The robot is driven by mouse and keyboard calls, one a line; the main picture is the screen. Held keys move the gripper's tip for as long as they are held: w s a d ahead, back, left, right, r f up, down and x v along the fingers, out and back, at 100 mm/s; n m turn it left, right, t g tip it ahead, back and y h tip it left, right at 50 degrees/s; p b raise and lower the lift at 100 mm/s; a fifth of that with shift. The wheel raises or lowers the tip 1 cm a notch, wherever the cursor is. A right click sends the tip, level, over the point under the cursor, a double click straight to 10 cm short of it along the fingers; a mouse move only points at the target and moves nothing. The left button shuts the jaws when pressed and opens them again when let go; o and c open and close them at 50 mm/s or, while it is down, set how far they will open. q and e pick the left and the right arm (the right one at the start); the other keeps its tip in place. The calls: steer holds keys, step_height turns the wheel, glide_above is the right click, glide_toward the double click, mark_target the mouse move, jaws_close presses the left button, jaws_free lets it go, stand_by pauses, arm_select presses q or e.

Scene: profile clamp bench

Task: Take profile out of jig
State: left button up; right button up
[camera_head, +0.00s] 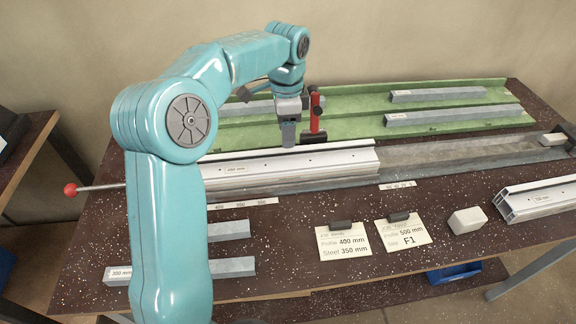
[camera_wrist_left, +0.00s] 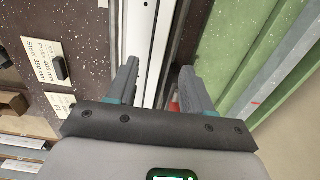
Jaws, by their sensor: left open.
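The long light aluminium profile (camera_head: 290,164) lies in the jig (camera_head: 460,150), a grey channel along the bench. It also shows in the left wrist view (camera_wrist_left: 148,40). My left gripper (camera_head: 288,143) is above the back side of the profile. In the left wrist view its two fingers (camera_wrist_left: 158,84) are apart, with the profile running between and beyond them. Contact cannot be told. A red clamp handle (camera_head: 316,112) on a dark base stands just right of the gripper. My left arm hides the profile's left end. My right gripper is not in view.
A green rack (camera_head: 350,124) with grey bars (camera_head: 438,95) stands behind the jig. Note cards (camera_head: 343,241), a pale block (camera_head: 467,220) and another profile (camera_head: 540,198) lie in front. A red-knobbed rod (camera_head: 71,189) sticks out left.

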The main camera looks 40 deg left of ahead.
mark_target(288, 165)
arm_select(q)
step_height(288, 165, down, 4)
steer(key=shift+s+r, duration=0.15)
steer(key=shift+f, duration=0.2)
jaws_close()
steer(key=shift+r, duration=0.15)
stand_by(1.1)
